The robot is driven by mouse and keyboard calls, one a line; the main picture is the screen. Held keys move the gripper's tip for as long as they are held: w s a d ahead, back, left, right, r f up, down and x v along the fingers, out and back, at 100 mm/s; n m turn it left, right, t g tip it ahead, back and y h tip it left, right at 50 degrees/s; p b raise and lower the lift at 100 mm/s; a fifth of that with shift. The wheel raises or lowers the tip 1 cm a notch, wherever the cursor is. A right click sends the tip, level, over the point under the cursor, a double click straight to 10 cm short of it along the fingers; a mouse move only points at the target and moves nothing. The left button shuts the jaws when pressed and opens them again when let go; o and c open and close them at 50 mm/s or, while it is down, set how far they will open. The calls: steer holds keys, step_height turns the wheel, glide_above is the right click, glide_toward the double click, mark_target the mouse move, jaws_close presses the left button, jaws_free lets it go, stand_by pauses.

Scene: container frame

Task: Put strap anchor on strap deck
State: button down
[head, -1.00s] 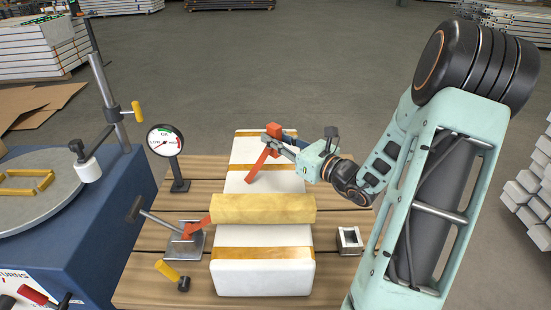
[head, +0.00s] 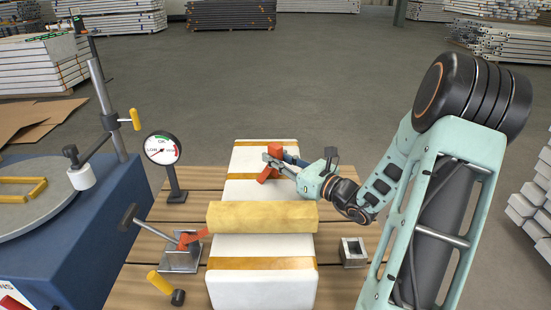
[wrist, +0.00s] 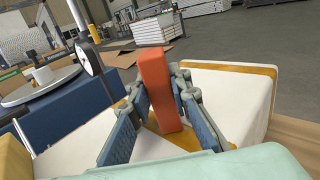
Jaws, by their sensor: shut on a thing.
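My gripper (head: 272,160) is shut on a red-orange bar (head: 265,175), which looks like the strap anchor. It is over the far part of a white padded block with yellow bands (head: 260,190). In the wrist view the bar (wrist: 158,85) stands tilted between the two blue-grey fingers, above the white surface and a yellow band. I cannot tell whether its lower end touches the block. A metal plate with a lever and a red strap piece (head: 190,240) sits left of the block. Which surface is the strap deck is not clear.
A dial gauge on a post (head: 163,150) stands at left, beside a blue machine with a round table (head: 50,215). A small square metal socket (head: 353,252) is at right.

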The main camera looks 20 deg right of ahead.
steer(key=c, duration=1.8)
jaws_free()
